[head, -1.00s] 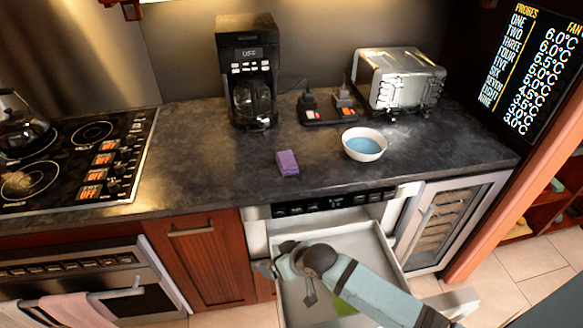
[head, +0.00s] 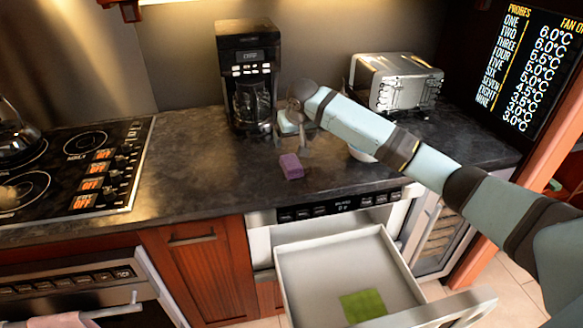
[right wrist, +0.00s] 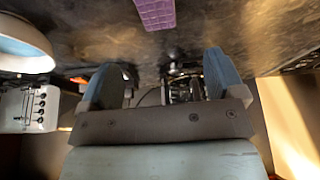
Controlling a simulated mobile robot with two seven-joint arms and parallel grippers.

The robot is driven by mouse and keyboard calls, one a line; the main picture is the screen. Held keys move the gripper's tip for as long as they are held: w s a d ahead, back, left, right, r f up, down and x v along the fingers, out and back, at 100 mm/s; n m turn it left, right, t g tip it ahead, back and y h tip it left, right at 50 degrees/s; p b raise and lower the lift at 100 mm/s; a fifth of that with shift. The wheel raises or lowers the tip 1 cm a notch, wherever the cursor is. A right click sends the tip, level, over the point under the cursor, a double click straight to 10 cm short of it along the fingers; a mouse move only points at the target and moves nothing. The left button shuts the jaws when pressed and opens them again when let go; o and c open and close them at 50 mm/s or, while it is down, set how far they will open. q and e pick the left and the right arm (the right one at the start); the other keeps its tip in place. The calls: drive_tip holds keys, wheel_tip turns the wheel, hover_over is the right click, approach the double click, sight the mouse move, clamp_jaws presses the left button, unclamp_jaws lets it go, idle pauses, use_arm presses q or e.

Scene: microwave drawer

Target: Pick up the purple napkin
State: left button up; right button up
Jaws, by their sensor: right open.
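The purple napkin (head: 291,166) is a small folded block on the dark counter, in front of the coffee maker. It also shows at the top edge of the right wrist view (right wrist: 155,12). My right gripper (head: 293,138) is above the counter, just behind and over the napkin, apart from it. In the right wrist view its two blue-grey fingers (right wrist: 163,75) are spread with nothing between them. My left gripper is not in view.
The coffee maker (head: 248,75) stands behind the napkin. A bowl (head: 360,154) is mostly hidden by my right arm; a toaster (head: 393,80) is behind it. The microwave drawer (head: 300,270) is open below, holding a green cloth (head: 364,305). The counter left of the napkin is clear.

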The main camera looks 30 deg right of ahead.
hover_over(290, 159)
drive_tip(key=s, duration=0.2)
drive_tip(key=f, duration=0.6)
drive_tip(key=shift+a+f, duration=0.15)
drive_tip(key=shift+a, duration=0.25)
drive_tip(key=shift+d+x, duration=0.2)
drive_tip(key=shift+x, duration=2.55)
drive_tip(key=shift+s, duration=0.15)
drive_tip(key=c, duration=1)
